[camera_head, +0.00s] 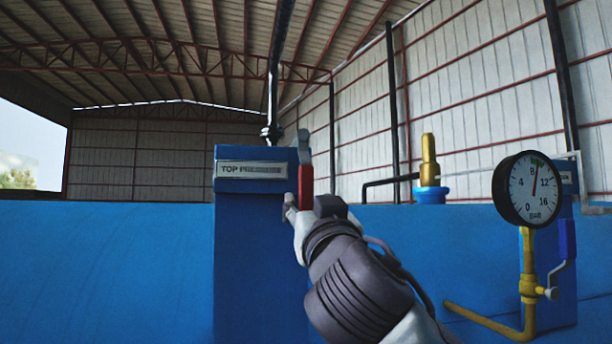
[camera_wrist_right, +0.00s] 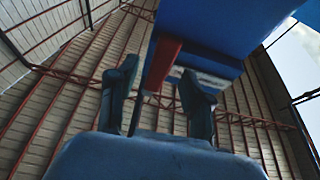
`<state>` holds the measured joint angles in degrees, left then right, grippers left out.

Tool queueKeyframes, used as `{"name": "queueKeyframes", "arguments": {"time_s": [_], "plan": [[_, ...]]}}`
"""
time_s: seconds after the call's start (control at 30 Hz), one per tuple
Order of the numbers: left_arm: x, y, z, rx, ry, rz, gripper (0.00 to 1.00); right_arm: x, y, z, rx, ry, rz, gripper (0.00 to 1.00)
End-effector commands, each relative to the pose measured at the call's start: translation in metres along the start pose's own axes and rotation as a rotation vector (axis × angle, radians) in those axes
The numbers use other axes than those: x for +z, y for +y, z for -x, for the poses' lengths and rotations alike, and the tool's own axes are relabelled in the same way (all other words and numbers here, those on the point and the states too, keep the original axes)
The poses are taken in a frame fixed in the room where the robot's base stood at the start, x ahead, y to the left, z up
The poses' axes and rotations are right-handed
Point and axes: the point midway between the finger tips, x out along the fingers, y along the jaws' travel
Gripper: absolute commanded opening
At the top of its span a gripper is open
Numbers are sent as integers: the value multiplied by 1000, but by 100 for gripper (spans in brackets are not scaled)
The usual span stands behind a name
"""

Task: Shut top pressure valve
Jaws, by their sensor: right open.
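The top pressure valve has a lever with a red grip (camera_head: 306,187) and a grey upper end, standing upright at the right edge of a blue post. A plate reading "TOP PRESSURE" (camera_head: 252,169) is on the post beside it. My right gripper (camera_head: 294,206) is at the lower end of the red grip in the head view. In the right wrist view, the red grip (camera_wrist_right: 163,64) shows between the two spread fingers of my right gripper (camera_wrist_right: 158,82). The fingers stand apart from it; contact cannot be made out. My left gripper is out of view.
A black pipe (camera_head: 275,70) rises above the valve. A pressure gauge (camera_head: 528,189) on yellow piping stands at the right, with a blue-handled valve (camera_head: 567,240) beside it. A brass fitting (camera_head: 429,160) sits on the blue vessel (camera_head: 100,265). The left side is clear.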

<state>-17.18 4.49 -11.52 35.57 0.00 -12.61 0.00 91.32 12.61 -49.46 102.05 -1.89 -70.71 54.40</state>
Motion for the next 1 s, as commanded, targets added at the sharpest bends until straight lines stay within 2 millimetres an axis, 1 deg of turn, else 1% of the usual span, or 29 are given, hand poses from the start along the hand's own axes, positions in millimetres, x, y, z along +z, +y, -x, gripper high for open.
{"name": "queueKeyframes", "arguments": {"time_s": [0.03,0.1,0.23,0.4,0.6,0.63,0.87,0.9,0.93,1.0], "plan": [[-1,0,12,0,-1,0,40,-5,1,-12,2,-2,3,50],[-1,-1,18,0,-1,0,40,-4,0,-22,1,-2,1,50],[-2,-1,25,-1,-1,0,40,-3,0,-34,1,0,1,50],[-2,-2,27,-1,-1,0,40,0,0,-39,0,1,1,50],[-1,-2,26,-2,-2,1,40,0,0,-39,0,1,1,50],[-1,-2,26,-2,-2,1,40,0,0,-39,0,1,1,48],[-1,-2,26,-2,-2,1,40,0,0,-39,0,0,0,10],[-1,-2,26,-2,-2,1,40,0,0,-39,0,0,0,3],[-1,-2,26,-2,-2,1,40,0,0,-39,0,0,0,0],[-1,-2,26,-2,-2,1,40,0,0,-39,0,0,0,0]]}}
